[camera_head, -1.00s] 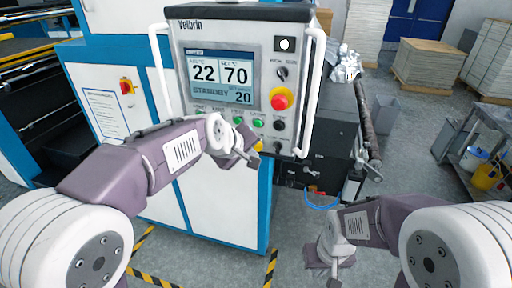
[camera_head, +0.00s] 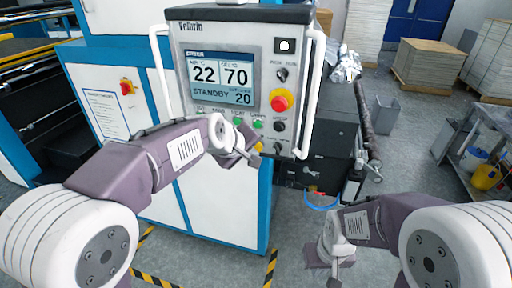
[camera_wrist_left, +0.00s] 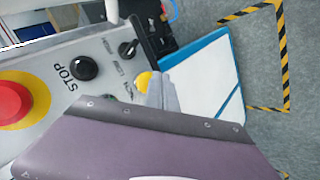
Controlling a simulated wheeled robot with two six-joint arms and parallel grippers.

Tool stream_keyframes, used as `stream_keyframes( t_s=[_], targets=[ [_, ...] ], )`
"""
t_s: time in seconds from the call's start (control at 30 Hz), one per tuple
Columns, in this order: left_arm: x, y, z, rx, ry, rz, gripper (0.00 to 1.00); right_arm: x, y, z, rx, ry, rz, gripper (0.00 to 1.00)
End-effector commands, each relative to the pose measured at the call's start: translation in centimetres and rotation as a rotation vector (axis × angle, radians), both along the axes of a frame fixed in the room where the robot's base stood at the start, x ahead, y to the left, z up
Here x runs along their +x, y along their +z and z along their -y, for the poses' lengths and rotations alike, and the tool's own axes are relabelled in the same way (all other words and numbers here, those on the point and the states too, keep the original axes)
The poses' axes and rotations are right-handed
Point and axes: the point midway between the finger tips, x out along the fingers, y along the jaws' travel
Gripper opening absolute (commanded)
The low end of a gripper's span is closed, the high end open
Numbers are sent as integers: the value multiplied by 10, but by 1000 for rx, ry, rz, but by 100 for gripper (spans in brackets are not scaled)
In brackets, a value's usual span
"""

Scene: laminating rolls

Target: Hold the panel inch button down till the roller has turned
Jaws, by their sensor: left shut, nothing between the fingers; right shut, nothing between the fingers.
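The control panel (camera_head: 180,65) faces me, its screen (camera_head: 222,78) reading 22, 70 and STANDBY 20. A yellow button (camera_head: 260,146), which I take for the inch button, sits at its lower edge, partly hidden by my left gripper (camera_head: 251,158). In the left wrist view the yellow button (camera_wrist_left: 143,81) is right beside the shut fingertips (camera_wrist_left: 163,92); I cannot tell whether they touch or press it. My right gripper (camera_head: 334,275) is shut and empty, low and away from the panel. A dark roller (camera_head: 367,125) lies right of the panel; its turning cannot be judged.
A red emergency stop (camera_head: 281,100) and a black stop button (camera_wrist_left: 84,67) are near the yellow button. White handle bars (camera_head: 312,95) flank the panel. Floor to the right is open before a cart (camera_head: 475,150).

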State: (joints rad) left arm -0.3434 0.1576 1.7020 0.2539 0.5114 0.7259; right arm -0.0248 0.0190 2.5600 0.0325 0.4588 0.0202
Motion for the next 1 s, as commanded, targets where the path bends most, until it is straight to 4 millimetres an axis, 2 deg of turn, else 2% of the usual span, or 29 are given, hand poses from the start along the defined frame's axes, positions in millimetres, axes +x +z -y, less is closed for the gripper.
stream_keyframes(
  t_s=[1.0],
  targets=[
    [9,0,3,0,0,0,0,0,6,0,0,0,0,0]
  ],
)
